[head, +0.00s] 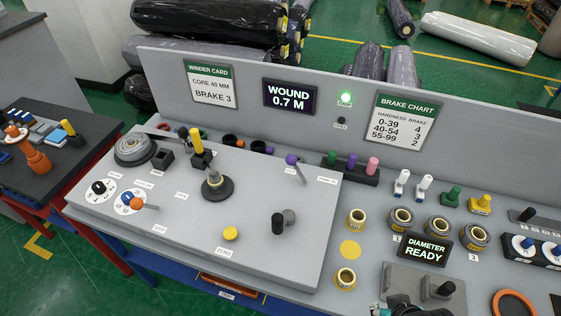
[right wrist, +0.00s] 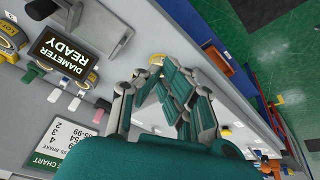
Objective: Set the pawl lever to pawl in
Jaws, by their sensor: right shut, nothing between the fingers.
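No label I can read names the pawl lever. Candidates on the sloped grey panel (head: 185,232) are a purple-knobbed lever (head: 293,161) at the upper right, an orange-knobbed lever (head: 138,203) at the left, and a black-handled lever (head: 279,223) at the lower right. The purple one's thin stem leans, knob up and left. My right gripper (right wrist: 172,82) is shut and empty in the right wrist view, its teal fingers together. Only a small part of it shows at the head view's bottom edge, apart from these levers. My left gripper is not in view.
A yellow button (head: 231,234) and a spindle on a dark round base (head: 217,188) stand on the panel. Several brass-coloured rings, a "DIAMETER READY" display (head: 425,249) and coloured pegs are on the right. An upright board with "WOUND 0.7 M" (head: 289,96) closes the back.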

